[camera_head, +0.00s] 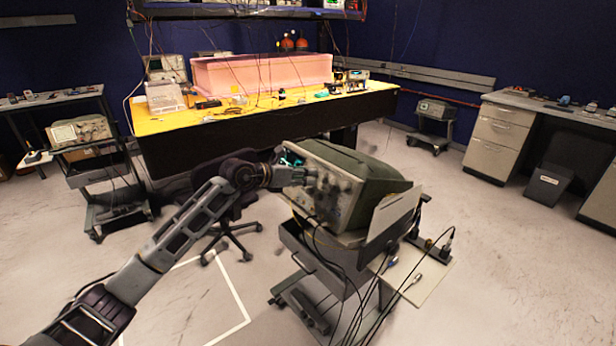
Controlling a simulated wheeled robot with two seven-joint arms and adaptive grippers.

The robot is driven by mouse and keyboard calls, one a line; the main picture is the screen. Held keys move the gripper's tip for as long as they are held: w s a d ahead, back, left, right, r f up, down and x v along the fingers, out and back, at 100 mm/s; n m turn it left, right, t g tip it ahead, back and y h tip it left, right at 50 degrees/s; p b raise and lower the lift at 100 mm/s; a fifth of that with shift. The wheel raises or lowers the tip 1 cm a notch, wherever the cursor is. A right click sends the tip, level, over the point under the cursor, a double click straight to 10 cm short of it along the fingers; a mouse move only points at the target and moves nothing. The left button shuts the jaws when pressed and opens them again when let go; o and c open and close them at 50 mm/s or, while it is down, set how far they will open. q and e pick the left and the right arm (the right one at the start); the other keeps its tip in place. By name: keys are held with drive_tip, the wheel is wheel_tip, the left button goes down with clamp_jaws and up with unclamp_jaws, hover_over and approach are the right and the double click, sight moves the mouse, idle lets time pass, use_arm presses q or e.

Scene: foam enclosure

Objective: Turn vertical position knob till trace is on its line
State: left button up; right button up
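A green-cased oscilloscope (362,170) stands tilted on a dark wheeled cart (335,262) in the middle of the head view. Its grey front panel (335,197) with knobs faces left toward my arm. My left arm comes in from the lower left, and my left gripper (303,178) is at the upper part of this panel. The gripper covers part of the panel, so I cannot make out the vertical position knob or whether the fingers are on it. A small cyan glow (291,158) shows at the screen area; the trace and its line are too small to read. My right gripper is not in view.
Black cables hang from the panel down over the cart. An office chair (232,232) stands close behind my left arm. A yellow-topped bench (190,120) with a pink foam enclosure (262,73) is behind.

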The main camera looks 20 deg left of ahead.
use_arm(q)
drive_tip(key=shift+x, duration=0.9)
drive_tip(key=shift+c, duration=0.4)
clamp_jaws()
